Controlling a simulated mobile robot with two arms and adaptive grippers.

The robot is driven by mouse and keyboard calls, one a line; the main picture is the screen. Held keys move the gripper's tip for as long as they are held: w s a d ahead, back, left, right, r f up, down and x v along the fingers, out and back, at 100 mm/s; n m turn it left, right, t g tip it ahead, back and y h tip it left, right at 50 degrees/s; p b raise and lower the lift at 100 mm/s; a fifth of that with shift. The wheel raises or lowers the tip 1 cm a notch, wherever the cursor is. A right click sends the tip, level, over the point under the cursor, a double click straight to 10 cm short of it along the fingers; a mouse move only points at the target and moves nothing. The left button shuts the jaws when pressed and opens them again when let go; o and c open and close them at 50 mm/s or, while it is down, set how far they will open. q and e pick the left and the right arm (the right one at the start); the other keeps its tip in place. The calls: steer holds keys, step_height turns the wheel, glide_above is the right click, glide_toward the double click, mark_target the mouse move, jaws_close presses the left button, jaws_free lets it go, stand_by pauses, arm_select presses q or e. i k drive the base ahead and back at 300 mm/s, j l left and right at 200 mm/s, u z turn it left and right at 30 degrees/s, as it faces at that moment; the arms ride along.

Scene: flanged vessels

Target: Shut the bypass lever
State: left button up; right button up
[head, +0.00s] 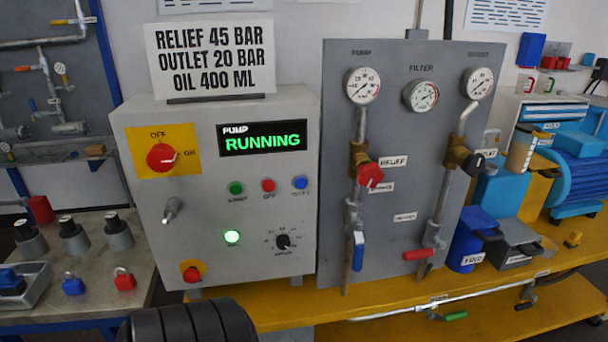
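A grey panel (335,200) carries two pipes with levers. A blue lever (358,250) is on the left pipe and points down, roughly along the pipe. A red lever (418,254) on the right pipe lies roughly crosswise to it. A green-handled lever (455,316) is on a low horizontal pipe under the yellow bench edge. The small labels near the levers are too blurred to read, so I cannot tell which one is the bypass lever. Neither of my grippers is in view.
A control box (215,190) with a red rotary switch (161,157) and a green "RUNNING" display (262,137) stands left of the panel. A red relief knob (370,175) and a black knob (474,163) project from the pipes. Blue containers (470,240) stand close on the right.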

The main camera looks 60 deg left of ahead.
mark_target(358, 251)
steer(key=u, duration=1.55)
